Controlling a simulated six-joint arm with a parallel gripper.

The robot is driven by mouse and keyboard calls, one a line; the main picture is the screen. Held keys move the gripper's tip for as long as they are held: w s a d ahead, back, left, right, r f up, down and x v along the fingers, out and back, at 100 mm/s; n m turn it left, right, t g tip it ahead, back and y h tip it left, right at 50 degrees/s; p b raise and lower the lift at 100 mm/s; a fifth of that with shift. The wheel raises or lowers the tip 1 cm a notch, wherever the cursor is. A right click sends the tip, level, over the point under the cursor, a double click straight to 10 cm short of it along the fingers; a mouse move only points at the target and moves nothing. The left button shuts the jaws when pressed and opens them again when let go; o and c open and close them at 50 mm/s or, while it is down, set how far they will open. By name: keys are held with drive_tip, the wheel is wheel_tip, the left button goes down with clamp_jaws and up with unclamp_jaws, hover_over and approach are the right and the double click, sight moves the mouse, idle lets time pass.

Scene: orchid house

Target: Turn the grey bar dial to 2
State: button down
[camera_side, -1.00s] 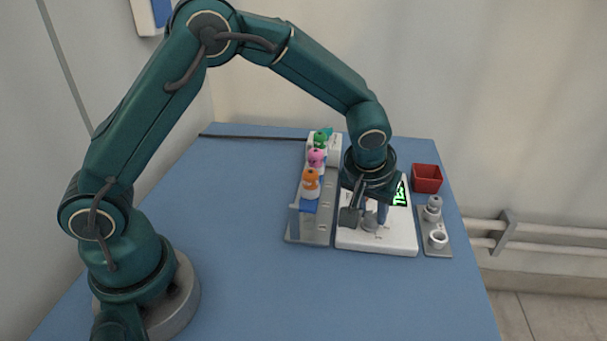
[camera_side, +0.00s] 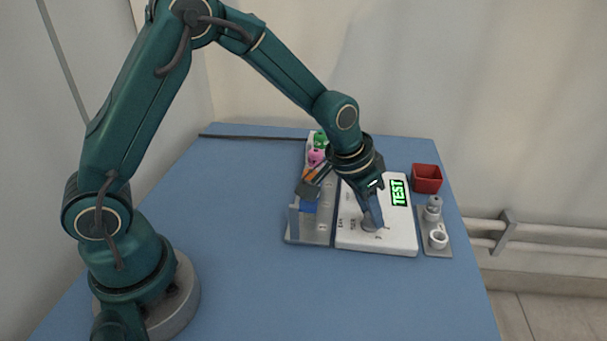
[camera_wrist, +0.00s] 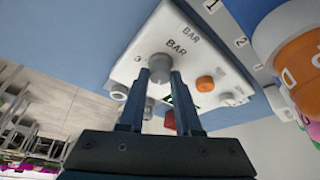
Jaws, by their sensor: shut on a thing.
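The white panel (camera_side: 350,237) has a lit green display (camera_side: 399,192) reading TEST. The grey bar dial (camera_side: 369,226) is near the panel's front edge in the side view. It also shows as a grey knob (camera_wrist: 160,66) in the wrist view, with BAR lettering and a 3 beside it. My gripper (camera_side: 375,225) is down at the dial, tilted, and its two fingers (camera_wrist: 160,78) are shut on the knob, one on each side. The dial's setting cannot be read, as the fingers cover part of it. An orange knob (camera_wrist: 205,84) is on the same panel.
Left of the panel is a grey rack (camera_side: 322,232) with pink (camera_side: 316,157) and green-topped (camera_side: 320,139) bottles; an orange-capped one is partly hidden by my wrist. Right are a red bin (camera_side: 427,180) and a grey plate (camera_side: 439,252) with metal parts. The table's front left is clear.

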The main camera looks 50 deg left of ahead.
drive_tip(key=shift+a+m+g+h, duration=0.1)
drive_tip(key=shift+m+g+h, duration=0.25)
drive_tip(key=shift+m, duration=0.9)
drive_tip(key=shift+a+m+g+h, duration=0.15)
drive_tip(key=shift+m+h, duration=0.4)
drive_tip(key=shift+m, duration=0.7)
drive_tip(key=shift+d, duration=0.1)
drive_tip(key=c, duration=0.6)
unclamp_jaws()
drive_tip(key=shift+r, duration=0.1)
drive_tip(key=shift+v, duration=2.5)
